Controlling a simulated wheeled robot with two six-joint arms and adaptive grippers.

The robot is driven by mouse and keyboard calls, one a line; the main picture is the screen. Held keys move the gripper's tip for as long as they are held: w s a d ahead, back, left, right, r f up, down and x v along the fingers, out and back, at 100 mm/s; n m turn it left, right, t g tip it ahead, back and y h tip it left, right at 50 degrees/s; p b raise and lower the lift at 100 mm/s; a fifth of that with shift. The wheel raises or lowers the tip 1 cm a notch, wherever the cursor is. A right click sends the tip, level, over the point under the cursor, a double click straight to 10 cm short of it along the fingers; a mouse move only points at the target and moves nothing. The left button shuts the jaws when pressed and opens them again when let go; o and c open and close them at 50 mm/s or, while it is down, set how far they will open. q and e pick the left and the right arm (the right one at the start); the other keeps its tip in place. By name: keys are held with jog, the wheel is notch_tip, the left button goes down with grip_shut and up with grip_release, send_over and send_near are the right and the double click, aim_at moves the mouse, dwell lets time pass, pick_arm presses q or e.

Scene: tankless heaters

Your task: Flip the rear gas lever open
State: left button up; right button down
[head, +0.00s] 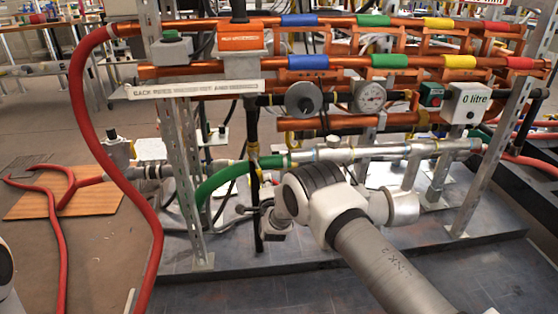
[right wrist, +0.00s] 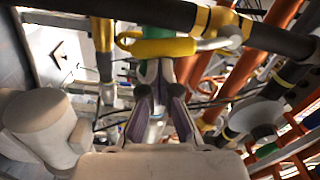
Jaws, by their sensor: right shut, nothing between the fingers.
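A yellow lever (right wrist: 160,47) beside a brass valve body (right wrist: 222,28) shows in the right wrist view, on or near a dark pipe (right wrist: 130,10). My right gripper (right wrist: 160,95) points toward the lever, which lies just beyond its fingertips. The fingers are shut with nothing between them; I cannot tell whether they touch the lever. In the head view, the right gripper (head: 250,210) is small and partly hidden by my wrist, below the green hose (head: 225,177). I cannot tell for certain which lever is the rear gas one. My left gripper is out of view.
Orange pipes (head: 390,62) with coloured bands cross the rack. A silver pipe (head: 380,151) runs above my right arm. A red hose (head: 84,110) loops down at the left.

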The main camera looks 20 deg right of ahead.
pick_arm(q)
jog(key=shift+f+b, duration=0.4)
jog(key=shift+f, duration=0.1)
pick_arm(e)
jog(key=shift+w+a+f+m, duration=0.15)
jog(key=shift+a+f+m, duration=0.05)
jog(key=shift+a+m, duration=0.25)
jog(key=shift+w+a+f+m, duration=0.1)
jog(key=shift+a+f+m, duration=0.1)
jog(key=shift+a+m, duration=0.25)
jog(key=shift+a, duration=0.1)
